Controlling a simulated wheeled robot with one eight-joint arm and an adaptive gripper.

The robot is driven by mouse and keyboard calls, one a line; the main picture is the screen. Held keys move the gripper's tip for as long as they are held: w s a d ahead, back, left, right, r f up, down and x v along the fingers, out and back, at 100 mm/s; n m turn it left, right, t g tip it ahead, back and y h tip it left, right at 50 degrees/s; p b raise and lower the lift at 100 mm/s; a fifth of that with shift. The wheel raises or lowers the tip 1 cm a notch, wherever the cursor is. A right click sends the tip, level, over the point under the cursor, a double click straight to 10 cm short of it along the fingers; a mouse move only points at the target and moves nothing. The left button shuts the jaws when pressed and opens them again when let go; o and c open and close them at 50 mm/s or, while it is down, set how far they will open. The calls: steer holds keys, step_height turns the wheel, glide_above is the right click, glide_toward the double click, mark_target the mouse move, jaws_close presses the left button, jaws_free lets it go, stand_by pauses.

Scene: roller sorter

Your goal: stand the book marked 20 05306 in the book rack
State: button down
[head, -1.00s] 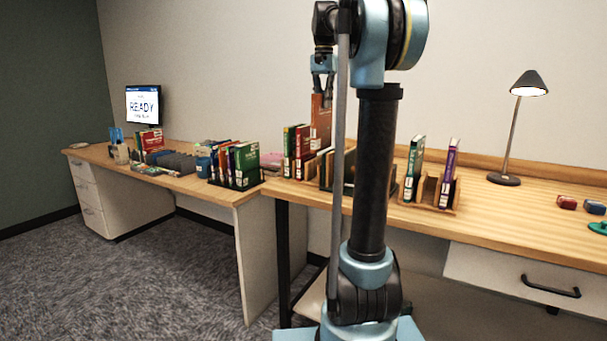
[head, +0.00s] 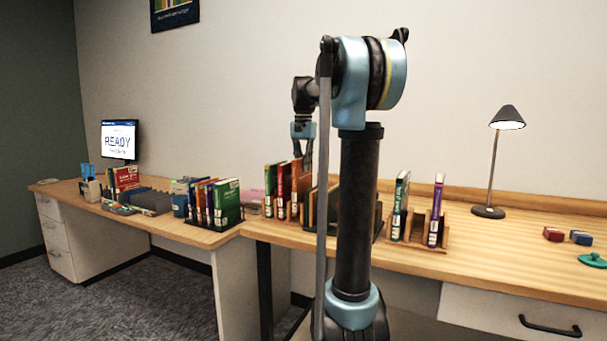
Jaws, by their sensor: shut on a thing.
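My gripper (head: 303,153) is shut on the upper part of an orange-brown book (head: 297,171). My arm hides part of the rack area. A second wooden rack (head: 417,229), right of my arm, holds a green book (head: 398,205) and a purple book (head: 436,212).
A black rack of several books, including a green one (head: 227,203), stands on the left desk (head: 200,237). A lamp (head: 490,212) stands at the back right. Small red and blue blocks (head: 553,234) lie at the far right. The desktop between is clear.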

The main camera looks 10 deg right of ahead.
steer(key=shift+f, duration=1.25)
steer(key=c, duration=1.5)
jaws_free()
steer(key=shift+s, duration=0.1)
steer(key=shift+c, duration=0.2)
step_height(320, 180, up, 12)
steer(key=shift+r, duration=0.1)
steer(key=s+f+n+t, duration=0.1)
steer(key=s+f+n, duration=0.2)
steer(key=s+f, duration=1.4)
steer(key=s+f+n+t, duration=0.1)
steer(key=s+f+n, duration=0.3)
steer(key=s+f, duration=1.3)
step_height(320, 180, down, 7)
steer(key=shift+s+d, duration=0.2)
steer(key=shift+s, duration=0.2)
